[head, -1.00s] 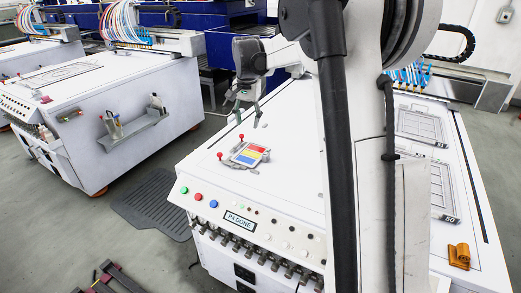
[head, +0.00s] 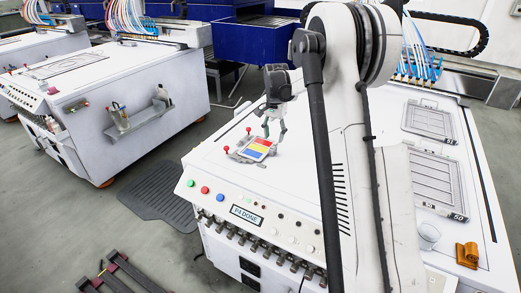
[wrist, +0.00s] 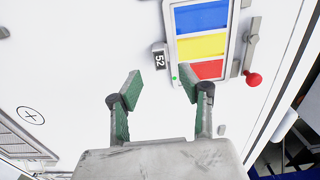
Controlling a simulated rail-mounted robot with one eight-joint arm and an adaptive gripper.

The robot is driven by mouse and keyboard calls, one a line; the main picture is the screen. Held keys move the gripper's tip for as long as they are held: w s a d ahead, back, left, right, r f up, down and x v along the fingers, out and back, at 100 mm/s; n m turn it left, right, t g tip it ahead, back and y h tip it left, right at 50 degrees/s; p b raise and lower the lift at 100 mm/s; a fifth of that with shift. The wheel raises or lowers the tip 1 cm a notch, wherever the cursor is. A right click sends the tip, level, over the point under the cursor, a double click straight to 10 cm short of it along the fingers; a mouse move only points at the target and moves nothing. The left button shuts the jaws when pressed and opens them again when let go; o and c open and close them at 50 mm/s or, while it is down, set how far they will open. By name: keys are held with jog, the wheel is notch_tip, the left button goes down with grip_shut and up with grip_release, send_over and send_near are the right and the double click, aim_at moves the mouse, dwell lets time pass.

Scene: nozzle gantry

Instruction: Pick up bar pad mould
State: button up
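A light-framed mould (head: 258,148) with blue, yellow and red bars lies flat on the white machine top, between red-knobbed clamps. I take it for the bar pad mould. It also shows at the top of the wrist view (wrist: 201,44), with a small dark "52" tag (wrist: 159,57) at its left edge. My gripper (head: 274,137) is just above the mould's far right side in the head view. In the wrist view my gripper (wrist: 160,84) is open, with nothing between its green-padded fingers. The right finger overlaps the mould's red end; I cannot tell whether they touch.
A red clamp knob (wrist: 253,78) stands right of the mould. Grey framed plates (head: 440,180) lie on the machine's right side, one tagged "50". An orange block (head: 467,254) and a white cup (head: 429,235) are near its front right. Button panel (head: 245,215) runs along the front.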

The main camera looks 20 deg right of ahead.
aim_at(274, 146)
jog(key=shift+w+f, duration=0.1)
jog(key=shift+f, duration=2.7)
jog(key=shift+c, duration=0.5)
grip_shut()
